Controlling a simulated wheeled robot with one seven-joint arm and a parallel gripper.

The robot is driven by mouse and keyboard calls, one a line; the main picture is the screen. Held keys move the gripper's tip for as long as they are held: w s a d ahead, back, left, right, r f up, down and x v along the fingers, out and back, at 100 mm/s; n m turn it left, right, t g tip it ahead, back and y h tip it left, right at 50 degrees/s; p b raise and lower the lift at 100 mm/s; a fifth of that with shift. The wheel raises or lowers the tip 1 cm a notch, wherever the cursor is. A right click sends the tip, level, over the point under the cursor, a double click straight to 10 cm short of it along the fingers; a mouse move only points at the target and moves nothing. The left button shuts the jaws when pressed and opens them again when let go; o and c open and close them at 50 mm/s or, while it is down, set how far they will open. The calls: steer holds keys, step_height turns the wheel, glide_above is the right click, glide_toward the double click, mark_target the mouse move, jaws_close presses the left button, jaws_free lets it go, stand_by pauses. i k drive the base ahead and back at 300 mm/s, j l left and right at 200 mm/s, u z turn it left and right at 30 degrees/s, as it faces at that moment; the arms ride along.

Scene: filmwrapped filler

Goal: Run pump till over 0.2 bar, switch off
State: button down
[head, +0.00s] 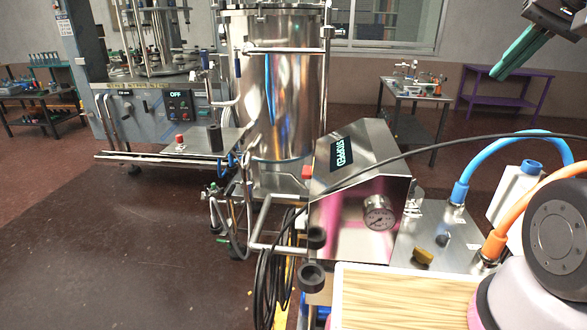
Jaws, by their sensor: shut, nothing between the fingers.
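A steel pump housing (340,225) stands at centre right. A red button (306,172) shows at the housing's upper left edge. A yellow-brown knob (422,257) sits on the steel plate right of the housing. My gripper (498,74), with green fingers, is at the top right, shut and empty, pointing down and left. It is well apart from the pump and touches nothing.
A blue hose (510,140) and an orange hose (535,210) arch on the right. A black cable crosses over the housing. A wooden board (400,295) is in front. A tall steel tank (278,90) and a filler machine with an OFF display (176,94) stand behind left.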

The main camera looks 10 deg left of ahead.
mark_target(307, 171)
steer(key=j+z, duration=0.15)
steer(key=j, duration=0.3)
steer(key=k+j+z, duration=0.1)
steer(key=j, duration=0.35)
steer(key=j+z, duration=0.15)
steer(key=j, duration=0.25)
steer(key=k+j+z, duration=0.1)
steer(key=j, duration=0.35)
steer(key=k+j+z, duration=0.15)
steer(key=j, duration=0.25)
steer(key=k+j+z, duration=0.1)
steer(key=j, duration=0.3)
steer(key=k+j, duration=0.1)
steer(key=j, duration=0.3)
steer(key=k+j+z, duration=0.1)
steer(key=j, duration=0.3)
steer(key=k+j, duration=0.1)
steer(key=j, duration=0.35)
steer(key=i+l+u, duration=0.1)
steer(key=l, duration=0.2)
steer(key=i+l+u, duration=0.15)
steer(key=l, duration=0.2)
steer(key=i+l+u, duration=0.1)
steer(key=l, duration=0.25)
